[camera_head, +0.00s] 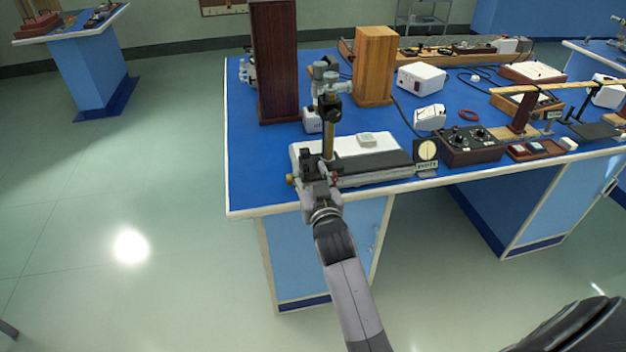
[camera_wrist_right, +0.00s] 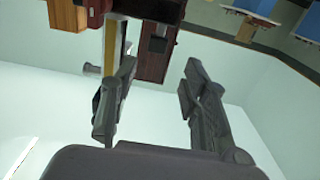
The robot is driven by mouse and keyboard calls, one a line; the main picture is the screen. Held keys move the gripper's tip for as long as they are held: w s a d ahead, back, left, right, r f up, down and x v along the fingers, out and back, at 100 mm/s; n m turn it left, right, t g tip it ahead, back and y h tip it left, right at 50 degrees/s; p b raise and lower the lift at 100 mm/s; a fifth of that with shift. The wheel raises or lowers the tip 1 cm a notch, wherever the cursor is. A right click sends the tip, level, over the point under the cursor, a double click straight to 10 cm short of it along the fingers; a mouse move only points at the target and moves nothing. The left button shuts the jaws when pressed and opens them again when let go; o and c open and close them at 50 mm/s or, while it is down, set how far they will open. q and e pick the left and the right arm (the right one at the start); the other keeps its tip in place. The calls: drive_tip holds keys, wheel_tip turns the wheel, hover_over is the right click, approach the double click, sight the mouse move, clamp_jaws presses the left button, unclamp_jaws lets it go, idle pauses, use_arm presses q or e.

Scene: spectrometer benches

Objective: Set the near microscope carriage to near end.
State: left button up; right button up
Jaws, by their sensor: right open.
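The near microscope carriage stands at the left end of a long white and dark instrument bed (camera_head: 375,178) along the front of the blue bench. It has an upright brass column (camera_head: 328,141) with a dark clamp and a grey microscope head on top. My right gripper (camera_head: 320,187) is at the foot of this column, in front of the bed's left end, and partly hides the carriage base. In the right wrist view my right gripper (camera_wrist_right: 158,75) is open, with a gap between its fingers. The brass column (camera_wrist_right: 114,38) shows beyond the left finger. Contact cannot be told. My left gripper is not in view.
A dark wooden box (camera_head: 274,60) and a lighter wooden box (camera_head: 375,65) stand behind the bed. A small gauge plate (camera_head: 426,153) and a dark control box (camera_head: 468,145) are at its right. The floor left of the bench is clear.

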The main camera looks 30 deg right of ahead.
drive_tip(key=shift+v, duration=1.65)
drive_tip(key=s+a+f+n+g+y, duration=0.1)
drive_tip(key=s+a+f+g+y, duration=0.15)
drive_tip(key=f, duration=0.95)
drive_tip(key=s+a+f+n+g+y, duration=0.15)
drive_tip(key=a+f, duration=0.25)
drive_tip(key=f, duration=0.8)
drive_tip(key=s+a+f+n+g, duration=0.1)
drive_tip(key=s+f+g, duration=0.1)
drive_tip(key=s+f, duration=0.45)
drive_tip(key=s+a+f+g, duration=0.15)
drive_tip(key=s+f, duration=0.25)
drive_tip(key=f, duration=0.5)
drive_tip(key=s+d+f+g, duration=0.2)
drive_tip(key=s+f, duration=0.4)
drive_tip(key=s, duration=0.6)
drive_tip(key=s+d+f+n+g, duration=0.1)
drive_tip(key=s+f+g, duration=0.3)
drive_tip(key=s, duration=0.8)
drive_tip(key=s+d+f+g, duration=0.2)
drive_tip(key=s+f, duration=0.6)
drive_tip(key=s, duration=0.4)
drive_tip(key=shift+d+f+g, duration=0.3)
drive_tip(key=shift+d+g, duration=0.05)
drive_tip(key=shift+g, duration=0.2)
drive_tip(key=shift+n, duration=0.25)
drive_tip(key=shift+c, duration=0.2)
